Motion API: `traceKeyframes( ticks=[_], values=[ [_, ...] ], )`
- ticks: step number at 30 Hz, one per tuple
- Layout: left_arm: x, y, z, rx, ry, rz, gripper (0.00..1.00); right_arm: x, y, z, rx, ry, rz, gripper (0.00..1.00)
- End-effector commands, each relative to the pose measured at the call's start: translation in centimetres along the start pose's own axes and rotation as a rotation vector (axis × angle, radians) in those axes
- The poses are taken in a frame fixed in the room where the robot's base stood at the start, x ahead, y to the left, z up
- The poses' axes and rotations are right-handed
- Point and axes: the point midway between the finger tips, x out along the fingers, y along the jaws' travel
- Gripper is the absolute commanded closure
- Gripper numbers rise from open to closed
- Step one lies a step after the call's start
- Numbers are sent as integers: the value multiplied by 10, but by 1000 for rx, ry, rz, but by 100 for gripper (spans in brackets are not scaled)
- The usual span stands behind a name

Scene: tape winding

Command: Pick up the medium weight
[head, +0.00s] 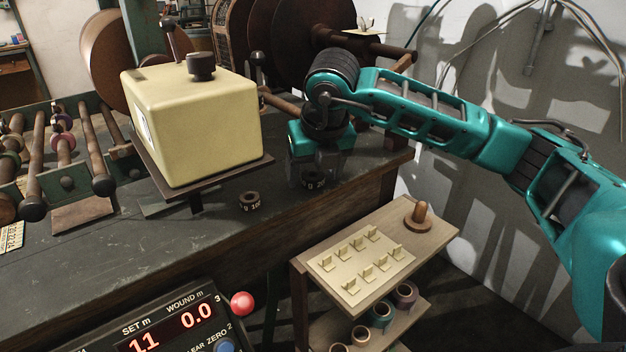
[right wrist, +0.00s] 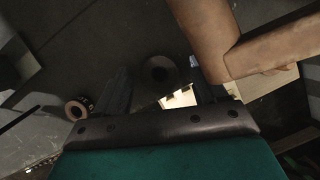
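A small dark ring-shaped weight marked with a number starting "20" (head: 314,179) stands on the dark bench under my right gripper. My right gripper (head: 316,172) points down with its fingers apart, one on each side of this weight. In the right wrist view the dark round weight (right wrist: 160,70) shows between the finger ends of the open gripper (right wrist: 163,88); I cannot tell whether they touch it. Another dark weight, marked "100" (head: 250,201), stands to the left on the bench; it also shows in the right wrist view (right wrist: 77,108). My left gripper is not in view.
A cream box (head: 200,120) with a black knob stands on a raised plate left of the gripper. A wooden cart (head: 440,225) with a slotted board (head: 362,262) stands at the right.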

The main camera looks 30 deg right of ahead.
Motion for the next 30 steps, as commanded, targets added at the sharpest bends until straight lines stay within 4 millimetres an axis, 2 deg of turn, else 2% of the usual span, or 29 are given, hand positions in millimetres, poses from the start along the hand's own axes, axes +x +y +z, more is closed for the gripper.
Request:
traceKeyframes(
  ticks=[2, 21, 30],
  values=[
    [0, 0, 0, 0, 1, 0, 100, 0, 0, 0, 0, 0, 0, 36],
    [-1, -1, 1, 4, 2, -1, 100, 0, 0, 0, 0, 0, 1, 96],
    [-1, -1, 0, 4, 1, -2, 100, -2, 0, 1, 0, -2, 1, 96]
  ],
)
